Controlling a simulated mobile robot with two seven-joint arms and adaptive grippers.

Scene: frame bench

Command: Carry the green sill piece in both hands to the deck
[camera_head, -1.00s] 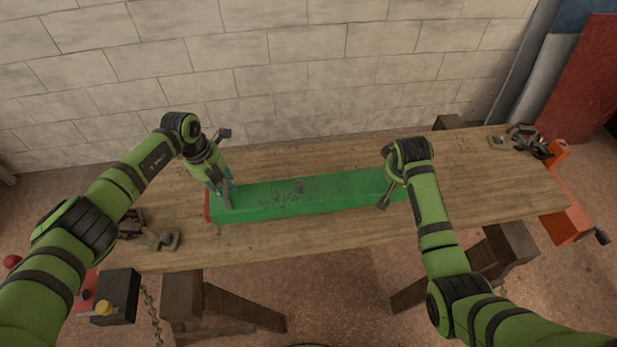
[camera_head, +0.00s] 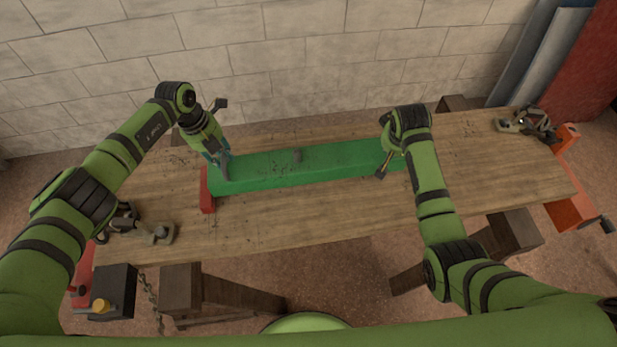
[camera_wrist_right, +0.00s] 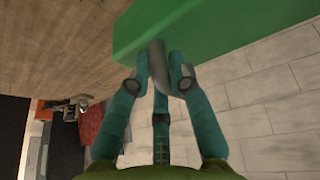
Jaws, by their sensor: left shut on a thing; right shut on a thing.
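The green sill piece (camera_head: 310,165) is a long bar stretched across the middle of the bench, slightly raised over its top. A small grey part stands at its middle. My left gripper (camera_head: 221,168) is shut on its left end. My right gripper (camera_head: 387,158) is shut at its right end, its fingertips partly hidden by the wrist. In the right wrist view the sill piece (camera_wrist_right: 200,25) fills the top, and the teal fingers of my right gripper (camera_wrist_right: 158,68) close around a grey part at its edge. The deck cannot be made out.
The wooden bench (camera_head: 330,215) has bare room in front of the piece. A red block (camera_head: 207,192) shows under the piece's left end. Hand tools lie at the bench's left (camera_head: 150,232) and right (camera_head: 525,124) ends. An orange vise (camera_head: 577,200) is at the right edge. A block wall (camera_head: 290,60) stands behind.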

